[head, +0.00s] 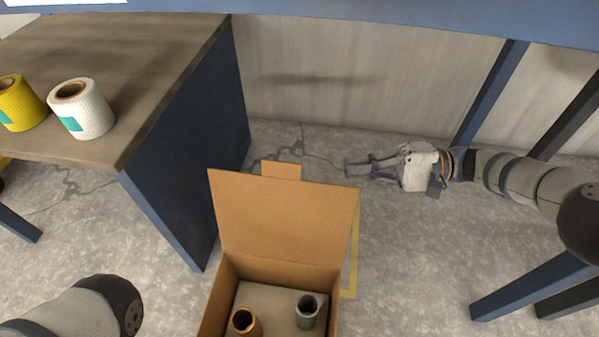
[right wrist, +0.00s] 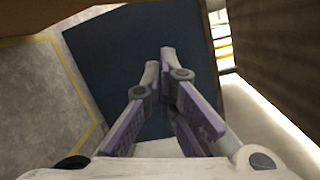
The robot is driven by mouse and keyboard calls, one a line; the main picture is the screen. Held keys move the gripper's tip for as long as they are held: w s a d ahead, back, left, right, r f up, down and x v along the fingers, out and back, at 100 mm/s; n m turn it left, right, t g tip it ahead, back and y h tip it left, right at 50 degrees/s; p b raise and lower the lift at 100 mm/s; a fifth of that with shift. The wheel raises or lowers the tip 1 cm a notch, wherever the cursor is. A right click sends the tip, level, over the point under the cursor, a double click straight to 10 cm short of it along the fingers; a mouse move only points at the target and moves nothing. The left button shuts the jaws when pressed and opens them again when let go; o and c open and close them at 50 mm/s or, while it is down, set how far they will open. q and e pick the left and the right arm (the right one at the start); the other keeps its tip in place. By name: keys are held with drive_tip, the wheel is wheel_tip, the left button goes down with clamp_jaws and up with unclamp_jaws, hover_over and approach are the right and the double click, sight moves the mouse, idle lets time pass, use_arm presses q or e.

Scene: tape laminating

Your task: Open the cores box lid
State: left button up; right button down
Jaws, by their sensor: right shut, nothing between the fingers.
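The cores box (head: 270,268) is a brown cardboard box at the bottom middle of the head view. Its lid (head: 284,215) stands up at the far side, tilted back, with a small tab (head: 281,171) on its top edge. Inside are a brown core (head: 244,322) and a grey core (head: 307,311). My right gripper (head: 348,167) is shut and empty, to the right of the lid's tab and apart from it. Its fingers also show in the right wrist view (right wrist: 160,75). Of my left arm only a link shows at the bottom left; its gripper is not in view.
A wooden table (head: 150,70) with dark blue side panel stands at the left. A yellow roll (head: 20,108) and a white roll (head: 88,115) sit on it. Blue legs (head: 520,290) stand at the right. Grey floor right of the box is open, with yellow tape (head: 353,260) on it.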

wheel_tip(320, 180, up, 5)
drive_tip(key=w+n+g+y, duration=0.1)
drive_tip(key=w, duration=0.1)
use_arm(q)
drive_tip(key=w+d+p, duration=0.1)
drive_tip(key=p, duration=0.1)
drive_tip(key=shift+r+n+t+p, duration=0.3)
drive_tip(key=shift+r, duration=0.1)
use_arm(e)
drive_tip(key=s+a+r, duration=0.1)
drive_tip(key=s+a, duration=0.3)
drive_tip(key=a, duration=0.7)
drive_tip(key=shift+s+a+r, duration=0.2)
drive_tip(key=shift+s+r, duration=0.05)
drive_tip(key=shift+s, duration=0.15)
